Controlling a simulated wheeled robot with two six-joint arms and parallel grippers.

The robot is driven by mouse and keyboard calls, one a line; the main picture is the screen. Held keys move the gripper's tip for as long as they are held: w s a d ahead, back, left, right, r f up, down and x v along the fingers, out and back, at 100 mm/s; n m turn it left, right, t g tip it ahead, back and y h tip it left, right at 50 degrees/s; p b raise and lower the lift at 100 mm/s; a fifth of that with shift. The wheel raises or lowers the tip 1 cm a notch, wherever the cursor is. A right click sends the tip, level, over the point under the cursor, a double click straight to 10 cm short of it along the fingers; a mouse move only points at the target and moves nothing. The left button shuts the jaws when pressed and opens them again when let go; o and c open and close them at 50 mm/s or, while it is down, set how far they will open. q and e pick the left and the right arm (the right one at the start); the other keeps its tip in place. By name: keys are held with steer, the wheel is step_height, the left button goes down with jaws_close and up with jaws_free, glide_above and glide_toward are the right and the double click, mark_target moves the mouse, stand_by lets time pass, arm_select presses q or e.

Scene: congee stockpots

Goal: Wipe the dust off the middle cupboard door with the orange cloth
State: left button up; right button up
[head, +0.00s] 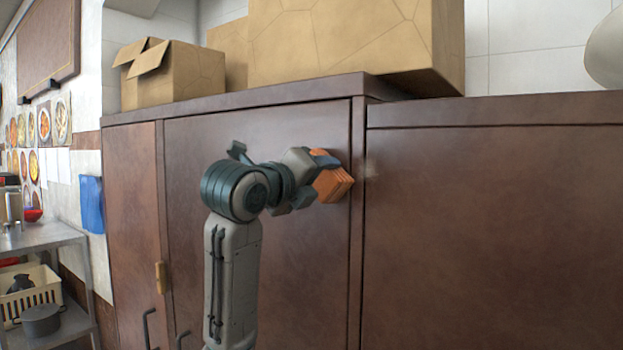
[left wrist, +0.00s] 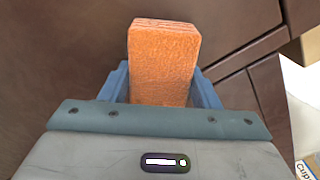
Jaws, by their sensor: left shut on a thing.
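The orange cloth (head: 334,184) is a folded pad, held in my left gripper (head: 322,168) near the upper right edge of the middle cupboard door (head: 300,260). The left gripper is shut on the cloth. In the left wrist view, the cloth (left wrist: 163,60) stands out between the two blue-grey fingers. I cannot tell whether the cloth touches the door. A faint pale smudge (head: 371,168) shows just right of the cloth, by the upright between the middle and right doors. My arm hides part of the middle door. My right gripper is out of view.
A narrower left door (head: 132,220) and a wide right door (head: 490,230) flank the middle one. Cardboard boxes (head: 350,45) stand on the cupboard top. A metal shelf (head: 40,236) with a crate and pot is at far left. Dark handles stick out low on the doors.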

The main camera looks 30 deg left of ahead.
arm_select(q)
steer(key=d, duration=0.2)
steer(key=shift+d, duration=0.3)
steer(key=shift+s+d, duration=0.2)
steer(key=shift+d, duration=1.8)
steer(key=shift+s+d, duration=0.15)
steer(key=shift+d, duration=1.85)
steer(key=shift+w+a, duration=0.2)
steer(key=shift+a, duration=2.35)
steer(key=shift+w+a, duration=0.25)
steer(key=shift+a, duration=2.25)
steer(key=shift+w+a, duration=0.2)
steer(key=shift+a, duration=2.35)
steer(key=shift+s+d, duration=0.1)
steer(key=shift+d, duration=0.1)
steer(key=shift+s+a+b, duration=0.15)
steer(key=shift+s+b, duration=0.15)
steer(key=shift+s, duration=1.15)
steer(key=shift+s+a+b, duration=0.1)
steer(key=shift+s+b, duration=0.2)
steer(key=shift+s, duration=1.15)
steer(key=shift+s+a, duration=0.15)
steer(key=shift+s, duration=1.45)
steer(key=shift+w, duration=0.2)
